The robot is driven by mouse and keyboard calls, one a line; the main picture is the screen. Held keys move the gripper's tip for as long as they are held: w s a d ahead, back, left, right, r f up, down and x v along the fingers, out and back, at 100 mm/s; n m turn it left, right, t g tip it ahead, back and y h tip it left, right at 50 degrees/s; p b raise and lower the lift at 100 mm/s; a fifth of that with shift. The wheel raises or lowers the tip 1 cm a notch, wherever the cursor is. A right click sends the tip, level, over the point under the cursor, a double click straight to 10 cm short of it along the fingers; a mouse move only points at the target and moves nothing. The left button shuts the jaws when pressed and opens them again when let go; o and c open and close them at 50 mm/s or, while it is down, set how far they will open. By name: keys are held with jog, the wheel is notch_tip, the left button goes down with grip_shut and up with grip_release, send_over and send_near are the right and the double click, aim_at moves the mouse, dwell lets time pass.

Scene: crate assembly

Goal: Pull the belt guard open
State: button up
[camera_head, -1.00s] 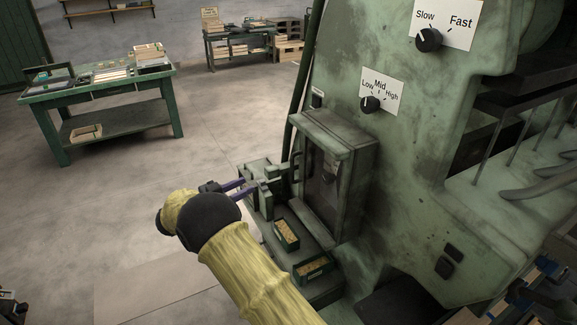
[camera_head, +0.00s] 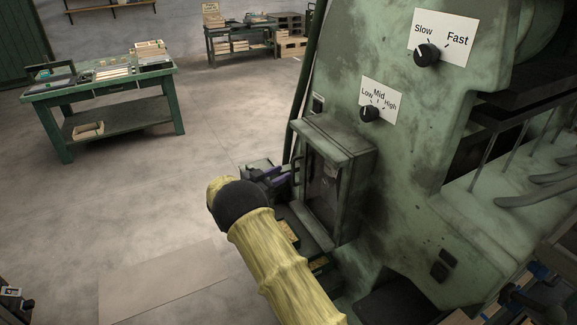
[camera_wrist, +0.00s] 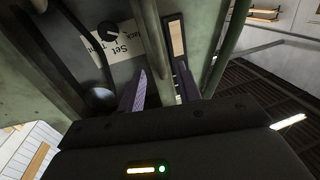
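The belt guard (camera_head: 345,195) is a worn green box-shaped cover with a dark window, on the side of the large green machine. It looks closed. A thin handle (camera_head: 296,172) stands on its left edge. My gripper (camera_head: 278,173) is at that handle, with its purple fingers pointing right, partly hidden by my yellow arm. In the wrist view my gripper (camera_wrist: 162,88) has its two purple fingers apart.
Small parts bins (camera_head: 288,230) sit on a ledge below the guard, partly behind my arm. Speed knobs (camera_head: 370,114) are on the machine above it. A green workbench (camera_head: 100,90) stands at the far left.

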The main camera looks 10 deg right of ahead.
jog(key=p+x, duration=0.1)
jog(key=x, duration=0.3)
jog(key=shift+w+d, duration=0.1)
jog(key=shift+d, duration=0.1)
grip_shut()
